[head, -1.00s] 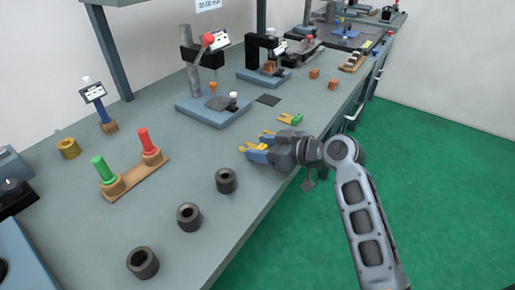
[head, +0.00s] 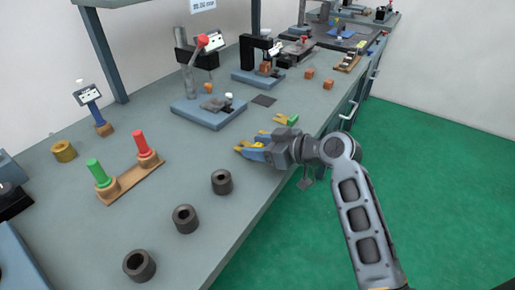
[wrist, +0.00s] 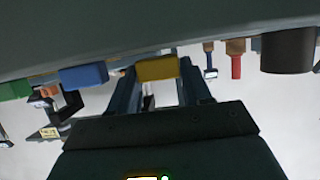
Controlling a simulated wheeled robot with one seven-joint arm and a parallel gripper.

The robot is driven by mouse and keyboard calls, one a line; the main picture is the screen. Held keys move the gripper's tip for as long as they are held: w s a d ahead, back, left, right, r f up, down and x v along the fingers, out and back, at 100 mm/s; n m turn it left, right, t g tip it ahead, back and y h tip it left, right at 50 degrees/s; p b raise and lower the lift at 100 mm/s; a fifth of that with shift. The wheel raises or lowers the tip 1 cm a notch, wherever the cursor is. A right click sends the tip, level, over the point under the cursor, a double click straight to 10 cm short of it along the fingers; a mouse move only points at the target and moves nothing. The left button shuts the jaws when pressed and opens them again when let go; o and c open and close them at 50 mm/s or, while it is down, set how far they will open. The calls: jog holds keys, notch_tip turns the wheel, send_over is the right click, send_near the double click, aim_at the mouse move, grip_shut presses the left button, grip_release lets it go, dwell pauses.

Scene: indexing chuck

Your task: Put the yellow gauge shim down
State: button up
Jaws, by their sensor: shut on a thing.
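The yellow gauge shim (wrist: 157,68) is between the two fingers of my gripper (wrist: 160,88) in the wrist view, close to the bench surface. I cannot tell whether it touches the bench. In the head view my gripper (head: 252,149) is low over the bench, pointing left, and its fingers partly hide the yellow shim (head: 241,148). A blue block (wrist: 83,75) sits beside it in the wrist view, with a green block (wrist: 15,91) farther along. The green piece (head: 291,119) with yellow prongs lies on the bench behind my gripper.
The grey bench (head: 210,235) holds dark hollow cylinders (head: 221,182) left of my gripper. A wooden stand (head: 125,186) carries a green and a red peg. A gauge stand on a blue base (head: 208,114) stands behind.

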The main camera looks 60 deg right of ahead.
jog(key=r, duration=0.2)
jog(key=d+r, duration=0.1)
jog(key=r, duration=0.1)
jog(key=shift+s, duration=0.25)
jog(key=s+d+r+b, duration=0.1)
jog(key=s+d+r, duration=0.4)
jog(key=d, duration=0.4)
jog(key=shift+s+r, duration=0.15)
jog(key=shift+r, duration=0.5)
